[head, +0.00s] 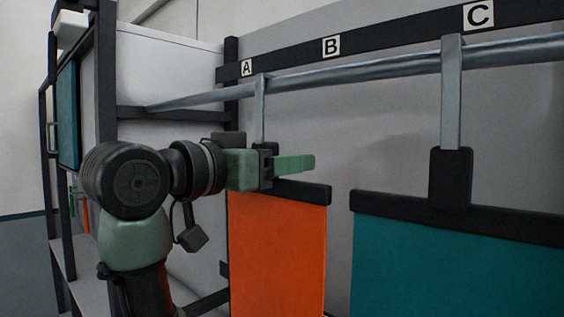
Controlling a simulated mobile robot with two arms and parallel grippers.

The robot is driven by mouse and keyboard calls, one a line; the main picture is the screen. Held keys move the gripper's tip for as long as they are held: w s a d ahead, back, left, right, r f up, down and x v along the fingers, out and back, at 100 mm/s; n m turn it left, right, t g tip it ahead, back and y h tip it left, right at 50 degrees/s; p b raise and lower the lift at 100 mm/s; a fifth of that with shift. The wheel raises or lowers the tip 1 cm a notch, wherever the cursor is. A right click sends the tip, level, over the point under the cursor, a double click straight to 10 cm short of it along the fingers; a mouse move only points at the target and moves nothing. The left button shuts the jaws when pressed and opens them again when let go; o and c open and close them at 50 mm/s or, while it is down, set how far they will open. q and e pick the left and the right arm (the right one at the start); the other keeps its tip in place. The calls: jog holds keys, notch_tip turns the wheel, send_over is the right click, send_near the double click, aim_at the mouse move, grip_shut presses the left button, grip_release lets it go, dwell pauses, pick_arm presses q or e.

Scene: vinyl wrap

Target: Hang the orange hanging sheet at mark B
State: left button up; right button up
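The orange hanging sheet (277,252) hangs from the rail under mark A (247,68), by a grey hook (261,110) and a black top bar (300,192). Mark B (331,48) is on the dark board, to the right of A. My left gripper (293,166) is at the foot of the orange sheet's hook, just above its top bar, with a green finger pointing right. It covers the spot where the hook meets the bar. Only one finger shows clearly, so I cannot tell if it is closed on the hanger. My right gripper is out of view.
A teal sheet (455,270) hangs under mark C (479,14) from its own hook and black block (451,178). The grey rail (380,70) is bare below mark B. A dark-framed shelf unit (107,70) stands at the left.

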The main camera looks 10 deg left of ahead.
pick_arm(q)
jog(key=b+v, duration=0.3)
jog(key=v, duration=0.5)
jog(key=shift+b, duration=0.4)
